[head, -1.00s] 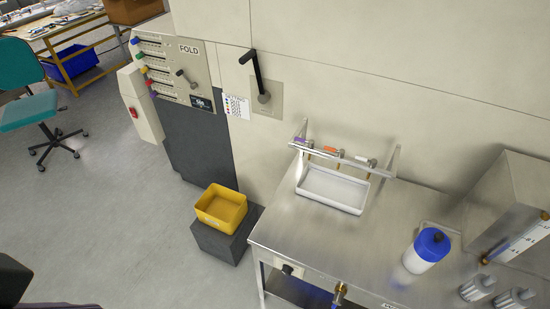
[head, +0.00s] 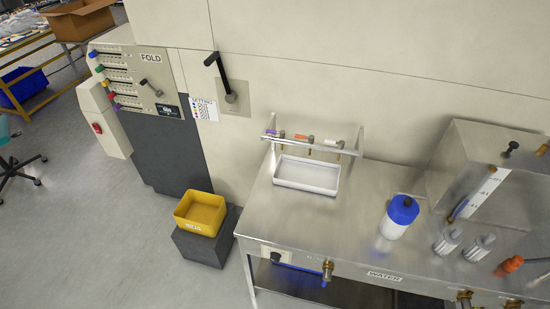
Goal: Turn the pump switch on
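A small pale plate with a black knob (head: 276,257) sits on the front of the steel bench (head: 300,225), near its left end. It looks like a rotary switch and may be the pump switch; any label on it is too small to read, and I cannot tell its setting. A brass fitting (head: 327,270) is on the bench front to the right of it. Neither of my grippers is in view.
A white tray (head: 307,176) below a rack and a blue-capped bottle (head: 399,216) stand on the bench. A yellow bin (head: 200,213) on a dark block (head: 205,245) is left of the bench. A FOLD panel (head: 142,80) is at back left. Open floor (head: 120,250) lies at left.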

